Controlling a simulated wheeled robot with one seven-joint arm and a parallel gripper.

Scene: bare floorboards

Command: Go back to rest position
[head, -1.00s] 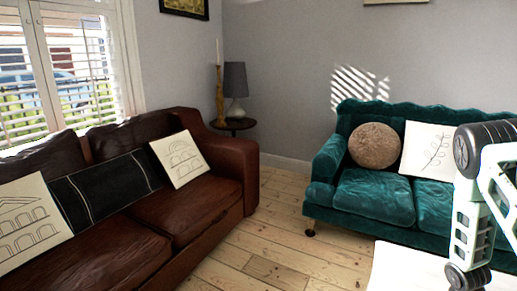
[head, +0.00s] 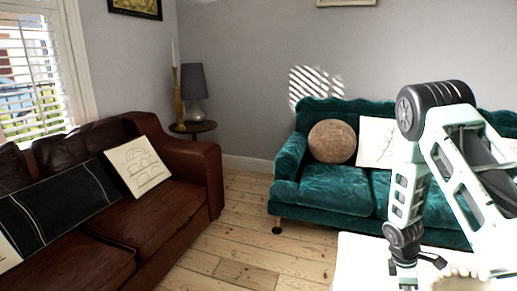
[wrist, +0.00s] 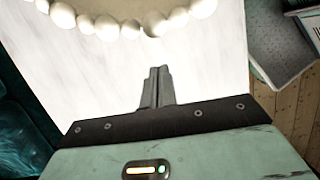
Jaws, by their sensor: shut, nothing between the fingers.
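My gripper (wrist: 157,84) shows in the wrist view with its two grey fingers together and nothing between them. It is over a white tabletop (wrist: 205,95), just short of a curved row of round white beads (wrist: 130,24) at the top of that view. In the head view my arm rises at the right, bent, over the white table (head: 358,262). Pale beads (head: 462,272) show at the bottom edge there.
A teal sofa (head: 335,190) with a round brown cushion (head: 332,141) stands behind the table. A brown leather sofa (head: 180,163) is at left. A side table (head: 193,127) holds a lamp (head: 195,85). Books (wrist: 283,45) lie right in the wrist view. Bare floorboards (head: 235,225) are clear.

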